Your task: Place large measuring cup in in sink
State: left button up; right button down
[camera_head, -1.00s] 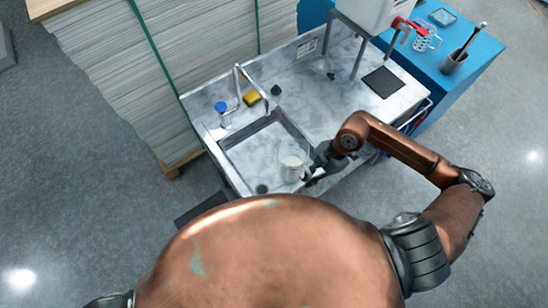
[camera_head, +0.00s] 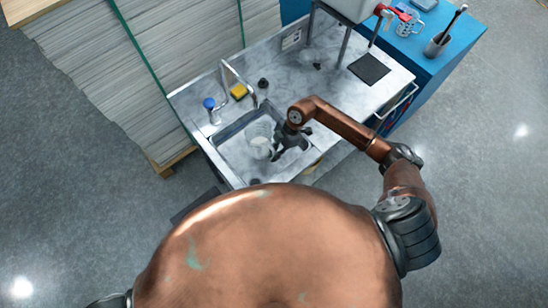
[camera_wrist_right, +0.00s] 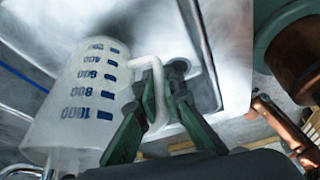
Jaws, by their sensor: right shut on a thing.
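The large measuring cup (camera_head: 259,148) is whitish and translucent and shows over the sink basin (camera_head: 232,157) in the head view. In the right wrist view the cup (camera_wrist_right: 88,100) fills the left side, leaning, with blue volume marks up to 1000. My right gripper (camera_head: 277,151) is at the cup's right side. In the wrist view its green fingers (camera_wrist_right: 163,88) are around the white handle, shut on it. I cannot tell whether the cup's base touches the basin floor. My left gripper is not in view.
A tap (camera_head: 236,78), a yellow sponge (camera_head: 239,91) and a blue-capped bottle (camera_head: 211,111) stand behind the basin. A dark square pad (camera_head: 369,69) lies on the counter. A clear jug (camera_head: 407,25) and a grey holder (camera_head: 437,45) stand on the blue cabinet.

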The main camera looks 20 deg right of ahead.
notch_tip(320, 180, down, 3)
jog(key=shift+f, duration=0.1)
jog(key=c, duration=2)
grip_release()
jog(key=shift+c, duration=0.2)
jog(key=v, duration=1.2)
jog(key=shift+b, duration=0.3)
jog(key=shift+a, duration=0.1)
